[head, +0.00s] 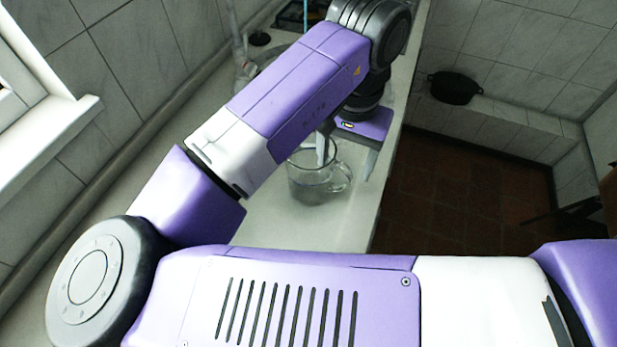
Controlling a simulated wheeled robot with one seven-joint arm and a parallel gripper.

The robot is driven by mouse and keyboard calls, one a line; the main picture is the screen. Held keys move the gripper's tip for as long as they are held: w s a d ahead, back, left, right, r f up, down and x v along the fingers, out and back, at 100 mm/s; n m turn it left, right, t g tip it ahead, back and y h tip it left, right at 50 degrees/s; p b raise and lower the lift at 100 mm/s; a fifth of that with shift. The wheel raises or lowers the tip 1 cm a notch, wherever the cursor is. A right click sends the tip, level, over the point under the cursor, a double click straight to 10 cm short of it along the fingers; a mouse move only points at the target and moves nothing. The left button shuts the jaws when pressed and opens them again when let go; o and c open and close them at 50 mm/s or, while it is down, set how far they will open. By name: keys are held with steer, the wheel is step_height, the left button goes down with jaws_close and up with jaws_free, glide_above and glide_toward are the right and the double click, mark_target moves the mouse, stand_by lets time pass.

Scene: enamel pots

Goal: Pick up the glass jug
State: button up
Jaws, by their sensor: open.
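The glass jug (307,187) is a clear cup-shaped vessel with a handle on its right side. It stands upright on the pale counter (281,232), below my forearm. My gripper (345,165) is open and pointed down at the jug. One finger reaches down at the jug's mouth, and the other hangs to the right, above or beside the handle. I cannot tell whether either finger touches the glass.
A dark pot (455,88) sits on a tiled ledge at the back right. A sink with a tap (238,50) lies farther back on the counter. A tiled wall bounds the counter on the left, and its right edge drops to a red-brown floor (460,190).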

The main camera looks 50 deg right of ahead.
steer(key=f, duration=0.7)
steer(key=shift+w+d+f, duration=0.2)
steer(key=shift+w, duration=0.05)
steer(key=shift+c, duration=0.3)
jaws_close()
